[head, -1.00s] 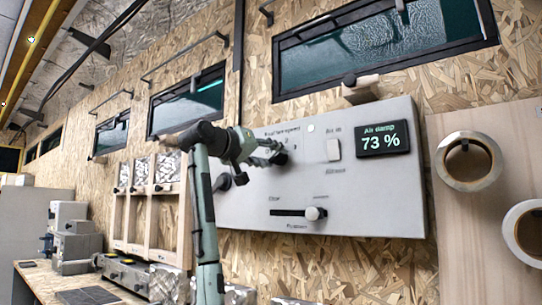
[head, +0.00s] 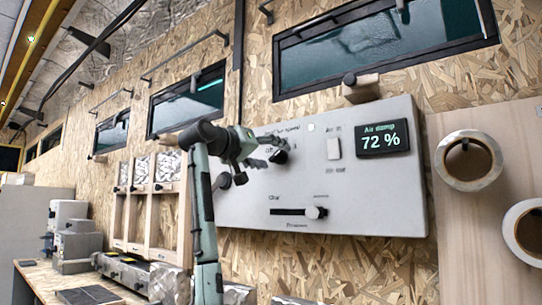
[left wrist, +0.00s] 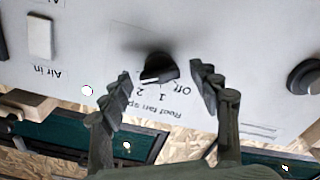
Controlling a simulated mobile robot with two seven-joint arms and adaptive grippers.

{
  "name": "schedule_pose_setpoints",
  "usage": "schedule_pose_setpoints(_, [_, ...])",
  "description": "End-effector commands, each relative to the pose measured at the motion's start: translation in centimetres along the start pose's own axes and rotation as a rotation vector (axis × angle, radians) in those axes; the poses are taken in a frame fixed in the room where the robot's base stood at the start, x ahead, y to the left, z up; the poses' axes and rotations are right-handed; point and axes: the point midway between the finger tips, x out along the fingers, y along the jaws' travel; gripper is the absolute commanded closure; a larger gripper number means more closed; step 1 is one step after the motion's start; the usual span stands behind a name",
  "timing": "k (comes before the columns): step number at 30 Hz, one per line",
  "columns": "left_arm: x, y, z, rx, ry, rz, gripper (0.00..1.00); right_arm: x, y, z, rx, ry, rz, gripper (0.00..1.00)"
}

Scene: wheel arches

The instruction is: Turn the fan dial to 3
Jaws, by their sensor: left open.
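The fan dial is a dark round knob (left wrist: 157,66) on the light grey panel, under the "Roof fan speed" label, with Off, 1 and 2 legible beside it in the left wrist view. The mark 3 is not visible there, and I cannot tell which mark the pointer is at. My left gripper (left wrist: 160,72) is open, one finger on each side of the dial, with gaps visible. In the head view, the left gripper (head: 267,150) is at the dial (head: 279,157), partly covering the label. My right gripper is not in view.
The panel (head: 375,190) also holds a white Air in switch (head: 333,148), a slider knob (head: 315,212) and a display (head: 383,139) reading 72 %. Another black knob (left wrist: 305,76) is beside the dial. Tape rolls (head: 468,161) hang at right.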

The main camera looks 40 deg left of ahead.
Motion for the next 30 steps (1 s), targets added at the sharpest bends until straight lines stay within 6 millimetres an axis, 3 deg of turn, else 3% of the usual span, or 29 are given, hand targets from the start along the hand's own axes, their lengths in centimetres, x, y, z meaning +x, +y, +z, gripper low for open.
schedule_pose_setpoints(5, [-0.9, 0.0, -0.1, 0.0, 0.004, 0.001, 0.38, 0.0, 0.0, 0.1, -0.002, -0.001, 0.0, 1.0])
schedule_pose_setpoints(21, [-10.9, 0.0, -0.1, 0.0, 0.002, 0.0, 0.38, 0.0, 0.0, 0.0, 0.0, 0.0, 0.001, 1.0])
schedule_pose_setpoints(30, [-12.1, 0.0, 0.0, 0.0, 0.0, 0.0, 0.38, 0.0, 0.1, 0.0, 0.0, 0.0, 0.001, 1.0])
